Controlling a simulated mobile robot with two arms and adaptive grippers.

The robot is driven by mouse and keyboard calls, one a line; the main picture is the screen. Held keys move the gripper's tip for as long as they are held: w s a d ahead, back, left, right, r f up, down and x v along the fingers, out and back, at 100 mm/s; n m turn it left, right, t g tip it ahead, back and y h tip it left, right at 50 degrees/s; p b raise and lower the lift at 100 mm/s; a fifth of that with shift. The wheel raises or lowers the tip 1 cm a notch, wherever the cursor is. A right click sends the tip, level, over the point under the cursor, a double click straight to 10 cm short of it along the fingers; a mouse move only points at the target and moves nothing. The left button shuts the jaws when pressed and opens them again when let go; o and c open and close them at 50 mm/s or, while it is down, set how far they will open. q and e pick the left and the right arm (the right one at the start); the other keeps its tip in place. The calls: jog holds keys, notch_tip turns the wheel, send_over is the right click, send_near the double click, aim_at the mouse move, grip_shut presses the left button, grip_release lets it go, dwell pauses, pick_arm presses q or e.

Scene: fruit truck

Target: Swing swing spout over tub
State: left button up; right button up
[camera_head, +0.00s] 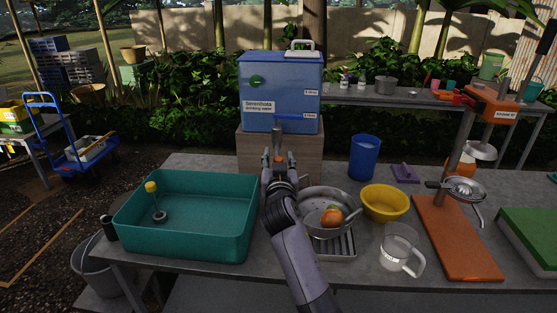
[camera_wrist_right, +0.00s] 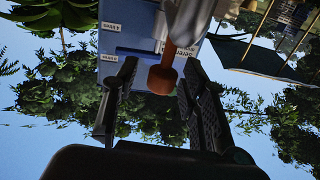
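The swing spout (camera_head: 277,137) is a grey pipe at the front of the blue water tank (camera_head: 262,90), with an orange end. It points toward me, to the right of the teal tub (camera_head: 185,242). My right gripper (camera_head: 279,160) is at the spout's end. In the right wrist view, the gripper (camera_wrist_right: 160,95) is open, with the spout's orange end (camera_wrist_right: 163,78) between its fingers; I see gaps on both sides. The tub holds a yellow-topped plug (camera_head: 152,188). My left gripper is not in view.
A metal bowl (camera_head: 345,202) with orange-red fruit (camera_head: 331,217) stands on a grate right of my right arm. Beyond are a yellow bowl (camera_head: 384,204), a clear jug (camera_head: 397,255), a blue cup (camera_head: 364,158) and an orange press (camera_head: 455,240). Above the tub is free room.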

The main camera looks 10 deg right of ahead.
notch_tip(320, 180, up, 10)
jog(key=shift+r, duration=0.1)
dwell(0.6)
jog(key=shift+c, duration=0.2)
